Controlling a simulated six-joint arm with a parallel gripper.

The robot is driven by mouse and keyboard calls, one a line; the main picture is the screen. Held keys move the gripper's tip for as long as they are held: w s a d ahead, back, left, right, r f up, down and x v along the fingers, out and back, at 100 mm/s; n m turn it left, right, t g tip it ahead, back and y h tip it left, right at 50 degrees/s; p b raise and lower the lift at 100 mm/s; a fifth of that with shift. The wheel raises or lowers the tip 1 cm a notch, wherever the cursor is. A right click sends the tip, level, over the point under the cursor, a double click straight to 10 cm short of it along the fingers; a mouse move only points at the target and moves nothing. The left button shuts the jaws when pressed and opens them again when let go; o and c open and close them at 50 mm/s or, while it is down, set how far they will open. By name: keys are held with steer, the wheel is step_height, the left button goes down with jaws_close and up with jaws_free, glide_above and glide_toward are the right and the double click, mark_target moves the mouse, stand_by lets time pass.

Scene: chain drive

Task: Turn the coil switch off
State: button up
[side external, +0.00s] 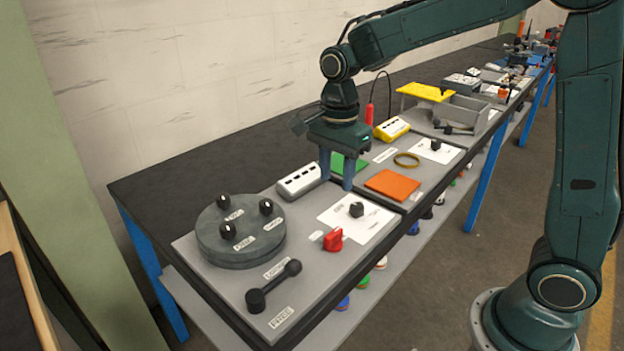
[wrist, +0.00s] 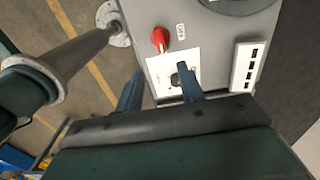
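My gripper (side external: 337,176) is open and empty, its two blue fingers pointing down above the grey panel. It also shows in the wrist view (wrist: 158,86), fingers apart. A red knob switch (side external: 333,240) stands near the front edge of the panel, beside a small white label; it also shows in the wrist view (wrist: 159,39). A black knob (side external: 356,209) stands on a white printed sheet (side external: 337,217) behind the red one; in the wrist view a finger partly covers it (wrist: 175,79). The labels are too small to read, so I cannot tell which control is the coil switch.
A round grey disc (side external: 240,255) with black knobs and a black lever (side external: 274,286) are left of the red knob. A white slotted box (side external: 299,181) stands near the gripper.

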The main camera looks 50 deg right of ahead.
mark_target(334, 232)
steer(key=shift+f, duration=0.1)
step_height(334, 232, down, 14)
steer(key=shift+r, duration=0.2)
stand_by(0.5)
steer(key=shift+c, duration=0.5)
jaws_close()
